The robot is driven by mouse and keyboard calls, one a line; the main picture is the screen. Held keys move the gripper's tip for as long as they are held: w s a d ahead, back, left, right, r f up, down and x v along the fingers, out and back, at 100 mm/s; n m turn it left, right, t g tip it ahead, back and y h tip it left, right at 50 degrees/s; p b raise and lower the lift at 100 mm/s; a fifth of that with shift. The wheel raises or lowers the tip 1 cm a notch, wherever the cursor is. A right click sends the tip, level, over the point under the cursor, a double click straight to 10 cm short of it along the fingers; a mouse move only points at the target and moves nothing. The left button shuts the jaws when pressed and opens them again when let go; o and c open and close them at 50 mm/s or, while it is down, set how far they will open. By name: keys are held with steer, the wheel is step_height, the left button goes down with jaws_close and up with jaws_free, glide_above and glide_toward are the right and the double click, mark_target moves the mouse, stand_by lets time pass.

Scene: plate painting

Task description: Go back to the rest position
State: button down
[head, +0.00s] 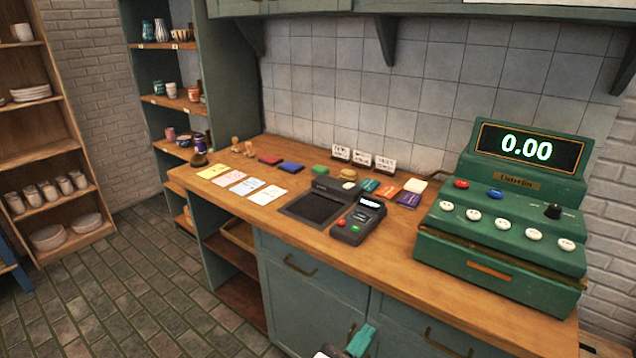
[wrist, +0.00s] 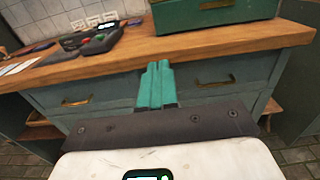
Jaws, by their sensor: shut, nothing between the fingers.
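My gripper (head: 361,341) shows at the bottom edge of the head view, in front of the counter's drawers and below the counter top. Its teal fingers also show in the wrist view (wrist: 156,84), pressed together with nothing between them. In the wrist view they point toward the front of the counter (wrist: 200,45). Most of my arm is outside the head view.
A green cash register (head: 500,225) reading 0.00 stands at the counter's right. A card terminal (head: 357,222), black tray (head: 317,207) and several cards (head: 246,186) lie left of it. Shelves of pottery (head: 55,150) stand left. The tiled floor (head: 140,300) at left is clear.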

steer(key=s+d+f+m+g+y, duration=0.1)
steer(key=s+d+f+m+g, duration=0.4)
steer(key=s+d+m, duration=0.3)
steer(key=s+d+f+m+g, duration=0.45)
steer(key=d+m, duration=0.25)
steer(key=d, duration=0.4)
steer(key=s+f+m+g+y, duration=0.1)
steer(key=s+m+g+y, duration=0.1)
steer(key=s+m+y, duration=0.2)
steer(key=s+f+m+g+y, duration=0.2)
steer(key=s+m+y, duration=0.3)
steer(key=s+m, duration=0.5)
steer(key=s, duration=0.6)
steer(key=shift+a+f, duration=0.25)
steer(key=shift+s, duration=0.1)
